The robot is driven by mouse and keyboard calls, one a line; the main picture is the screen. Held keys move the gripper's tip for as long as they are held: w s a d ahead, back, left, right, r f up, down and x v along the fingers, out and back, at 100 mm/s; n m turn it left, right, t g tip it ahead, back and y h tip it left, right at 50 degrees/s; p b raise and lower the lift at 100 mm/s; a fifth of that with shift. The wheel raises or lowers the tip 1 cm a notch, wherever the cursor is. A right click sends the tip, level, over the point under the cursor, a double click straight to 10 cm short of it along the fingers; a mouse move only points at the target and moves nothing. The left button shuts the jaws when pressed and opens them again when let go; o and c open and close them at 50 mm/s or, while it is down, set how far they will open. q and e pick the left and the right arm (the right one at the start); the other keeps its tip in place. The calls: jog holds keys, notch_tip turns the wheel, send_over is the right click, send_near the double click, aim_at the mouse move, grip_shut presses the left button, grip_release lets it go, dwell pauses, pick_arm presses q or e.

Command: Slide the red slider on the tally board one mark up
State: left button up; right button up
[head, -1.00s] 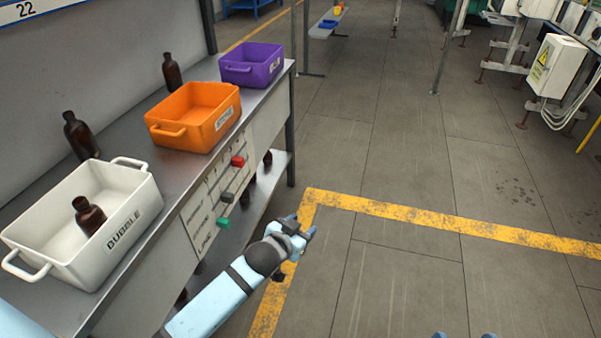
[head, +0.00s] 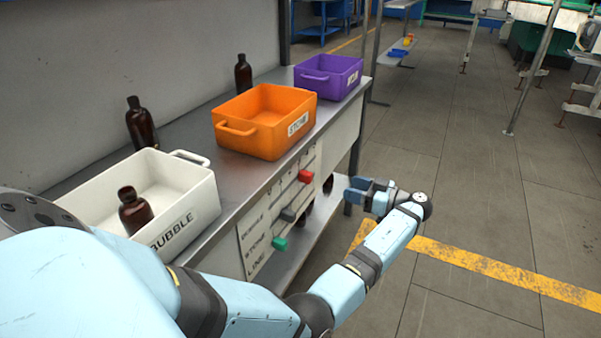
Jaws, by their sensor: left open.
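The tally board (head: 270,222) is on the front side of the workbench, with rows lettered BUBBLE, STONE and LINE. The red slider (head: 305,176) sits highest and farthest along the board. A grey slider (head: 287,214) and a green slider (head: 280,243) sit lower and nearer. My left gripper (head: 357,190) is open and empty, to the right of the red slider and apart from it, its fingers pointing left towards the board. The marks beside the red slider are too small to read. My right gripper is out of view.
On the bench (head: 187,128) stand a white crate (head: 195,205) holding a brown bottle (head: 135,212), an orange crate (head: 262,140) and a purple crate (head: 330,85). Two more bottles (head: 141,125) (head: 243,74) stand behind them. A lower shelf (head: 300,245) lies under the board.

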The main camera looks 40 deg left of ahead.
aim_at(311, 175)
pick_arm(q)
jog(key=x, duration=0.6)
jog(key=b+x, duration=0.1)
jog(key=x, duration=0.6)
jog(key=shift+s+a+r+b, duration=0.15)
jog(key=shift+s+r+b, duration=0.1)
jog(key=shift+b, duration=0.05)
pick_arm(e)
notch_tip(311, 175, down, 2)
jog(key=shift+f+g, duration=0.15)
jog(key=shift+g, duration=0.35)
pick_arm(q)
grip_shut()
